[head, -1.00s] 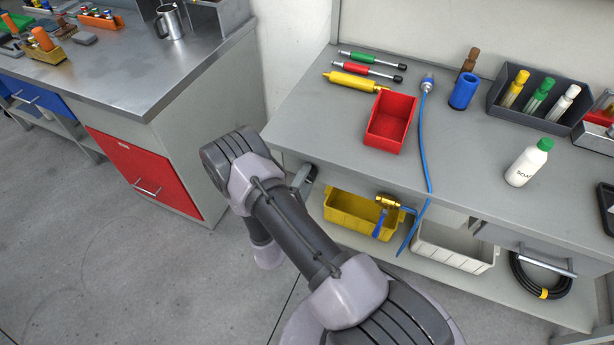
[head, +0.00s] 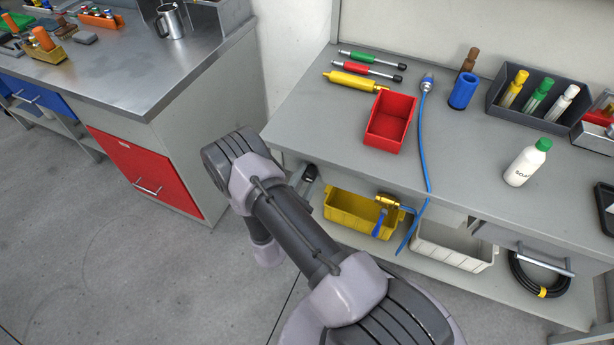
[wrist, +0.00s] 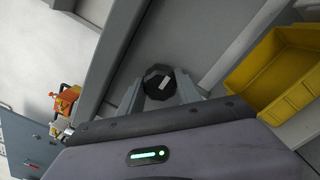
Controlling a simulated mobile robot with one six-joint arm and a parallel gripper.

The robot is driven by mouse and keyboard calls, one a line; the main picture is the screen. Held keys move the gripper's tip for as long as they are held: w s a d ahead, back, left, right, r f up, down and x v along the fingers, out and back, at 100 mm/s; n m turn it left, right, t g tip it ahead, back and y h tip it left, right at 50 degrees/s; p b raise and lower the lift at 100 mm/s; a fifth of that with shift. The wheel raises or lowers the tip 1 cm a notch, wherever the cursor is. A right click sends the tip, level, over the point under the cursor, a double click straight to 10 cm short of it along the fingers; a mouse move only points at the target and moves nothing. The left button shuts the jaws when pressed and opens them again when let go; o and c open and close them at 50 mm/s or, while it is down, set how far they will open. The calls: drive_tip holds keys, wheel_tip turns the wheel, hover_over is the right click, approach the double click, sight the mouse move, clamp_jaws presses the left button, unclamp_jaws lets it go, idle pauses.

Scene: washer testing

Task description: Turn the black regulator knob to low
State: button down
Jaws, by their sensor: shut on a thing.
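The black regulator knob (wrist: 157,77) sits on a grey surface under the bench in the wrist view. It is dark and faceted, with a light mark on its face. My gripper (wrist: 161,86) has one finger on each side of the knob and is shut on it. In the head view the knob (head: 311,171) shows as a small dark shape below the bench's front left edge, and my arm hides most of my gripper there. I cannot read any low marking.
A yellow bin (head: 352,214) stands on the lower shelf right of my gripper, with a brass valve (head: 391,201) on a blue hose nearby. A white bin (head: 452,248) stands further right. The bench top (head: 466,140) is above. The floor on the left is clear.

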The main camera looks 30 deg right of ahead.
drive_tip(key=shift+s, duration=0.1)
drive_tip(key=c, duration=0.8)
unclamp_jaws()
drive_tip(key=shift+c, duration=0.2)
drive_tip(key=p+v, duration=0.4)
drive_tip(key=v, duration=1.3)
drive_tip(key=shift+a, duration=0.2)
drive_tip(key=shift+s, duration=0.1)
